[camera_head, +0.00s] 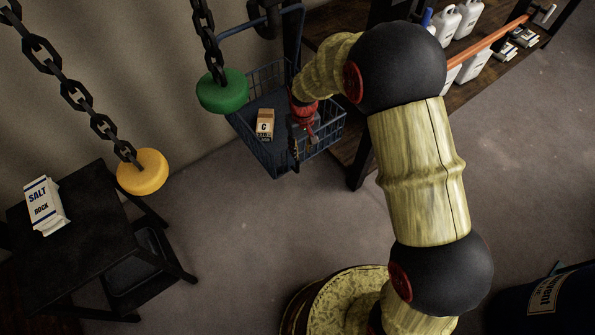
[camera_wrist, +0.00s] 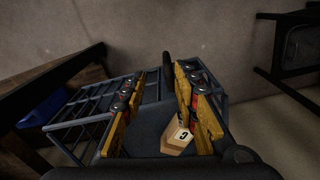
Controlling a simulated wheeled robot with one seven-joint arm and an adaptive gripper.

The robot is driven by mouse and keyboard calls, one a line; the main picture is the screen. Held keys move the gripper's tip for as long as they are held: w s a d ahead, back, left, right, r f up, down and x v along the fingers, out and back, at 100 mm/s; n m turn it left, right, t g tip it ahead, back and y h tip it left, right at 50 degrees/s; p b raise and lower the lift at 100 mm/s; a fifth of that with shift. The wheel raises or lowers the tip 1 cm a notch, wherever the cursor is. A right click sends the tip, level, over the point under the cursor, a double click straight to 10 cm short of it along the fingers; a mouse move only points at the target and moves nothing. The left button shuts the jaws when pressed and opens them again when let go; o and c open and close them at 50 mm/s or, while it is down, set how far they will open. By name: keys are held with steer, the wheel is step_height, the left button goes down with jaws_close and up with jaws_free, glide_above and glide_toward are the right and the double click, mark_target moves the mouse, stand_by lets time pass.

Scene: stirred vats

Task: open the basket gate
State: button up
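The blue wire basket (camera_head: 322,142) hangs in the upper middle of the head view, beside the dark shelf. A small box marked C (camera_head: 265,122) stands inside it. My gripper (camera_head: 303,140) is at the basket's right part, its fingertips partly hidden against the wires. In the wrist view, the yellow fingers of my gripper (camera_wrist: 160,110) are apart. A dark surface shows between them, and the C box (camera_wrist: 177,139) is close by the right finger. The basket's wire wall (camera_wrist: 88,108) shows at left. I cannot tell which panel is the gate, or whether a finger touches it.
Chains with a green disc (camera_head: 222,91) and a yellow disc (camera_head: 142,171) hang left of the basket. A salt carton (camera_head: 45,205) stands on a black table (camera_head: 95,205). White jugs (camera_head: 467,20) stand on the shelf (camera_head: 335,55) at right. The floor below the basket is clear.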

glide_above(297, 168)
steer(key=f, duration=0.6)
steer(key=shift+w, duration=0.4)
step_height(297, 168, down, 7)
steer(key=b, duration=0.3)
steer(key=shift+f, duration=0.15)
steer(key=c, duration=0.3)
steer(key=shift+d, duration=0.1)
steer(key=c, duration=0.4)
jaws_close()
